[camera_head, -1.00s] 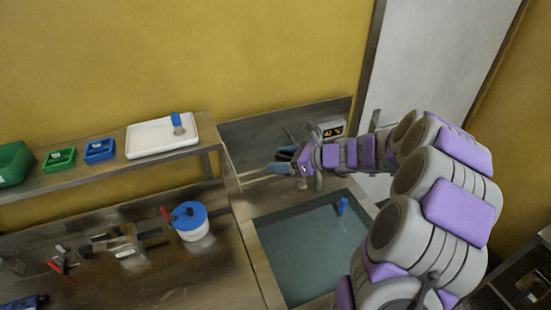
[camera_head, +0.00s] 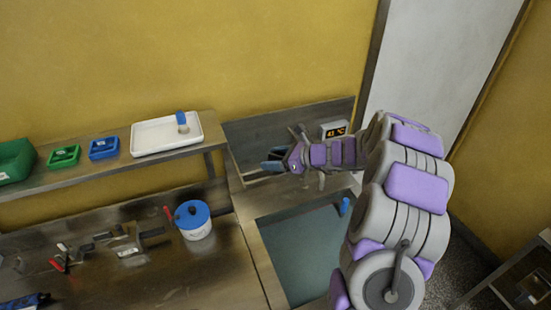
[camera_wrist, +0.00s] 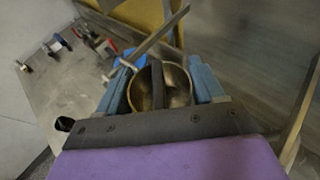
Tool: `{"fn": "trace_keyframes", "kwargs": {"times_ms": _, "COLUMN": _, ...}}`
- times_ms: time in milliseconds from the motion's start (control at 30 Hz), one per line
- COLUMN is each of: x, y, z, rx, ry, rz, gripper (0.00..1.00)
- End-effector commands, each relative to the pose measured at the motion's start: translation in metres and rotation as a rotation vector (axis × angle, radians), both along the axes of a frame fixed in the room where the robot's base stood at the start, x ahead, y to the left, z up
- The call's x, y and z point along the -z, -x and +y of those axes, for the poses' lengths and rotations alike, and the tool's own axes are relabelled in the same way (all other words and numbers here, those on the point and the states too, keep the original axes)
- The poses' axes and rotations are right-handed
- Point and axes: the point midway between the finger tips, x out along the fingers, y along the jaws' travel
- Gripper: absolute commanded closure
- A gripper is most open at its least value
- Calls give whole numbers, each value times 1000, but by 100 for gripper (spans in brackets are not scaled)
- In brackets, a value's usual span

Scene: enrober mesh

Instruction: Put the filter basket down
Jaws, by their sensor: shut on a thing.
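The filter basket (camera_wrist: 178,84) is a round, brassy metal cup in the wrist view, seen from its open side, with a dark bar across it. It sits between the two blue fingers of my gripper (camera_wrist: 162,82), which is shut on it. In the head view my gripper (camera_head: 272,160) is above the back left of the sunken tank (camera_head: 300,250), near the back panel. The basket is hard to make out there. Whether anything touches its underside cannot be seen.
A display box (camera_head: 334,130) stands behind my wrist. A blue-lidded white pot (camera_head: 193,222) and metal clamps (camera_head: 125,243) are on the bench to the left. A shelf holds a white tray (camera_head: 165,136), a blue bin (camera_head: 103,149) and green bins (camera_head: 64,157). A blue object (camera_head: 345,206) stands at the tank's right edge.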

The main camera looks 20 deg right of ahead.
Motion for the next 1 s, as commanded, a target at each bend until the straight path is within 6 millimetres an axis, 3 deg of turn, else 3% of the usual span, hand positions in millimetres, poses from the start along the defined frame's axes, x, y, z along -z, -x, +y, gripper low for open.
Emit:
{"fn": "trace_keyframes", "kwargs": {"times_ms": 67, "x": 3, "y": 0, "z": -3, "rx": 1, "ry": -3, "rz": 1, "gripper": 68}}
{"fn": "trace_keyframes", "kwargs": {"times_ms": 100, "x": 3, "y": 0, "z": -5, "rx": 2, "ry": -3, "rz": 0, "gripper": 31}}
{"fn": "trace_keyframes", "kwargs": {"times_ms": 333, "x": 3, "y": 0, "z": -7, "rx": 2, "ry": -4, "rz": 0, "gripper": 9}}
{"fn": "trace_keyframes", "kwargs": {"times_ms": 700, "x": -2, "y": 2, "z": -3, "rx": 3, "ry": 0, "rz": 0, "gripper": 7}}
{"fn": "trace_keyframes", "kwargs": {"times_ms": 1000, "x": -23, "y": 37, "z": -45, "rx": 8, "ry": -3, "rz": -1, "gripper": 7}}
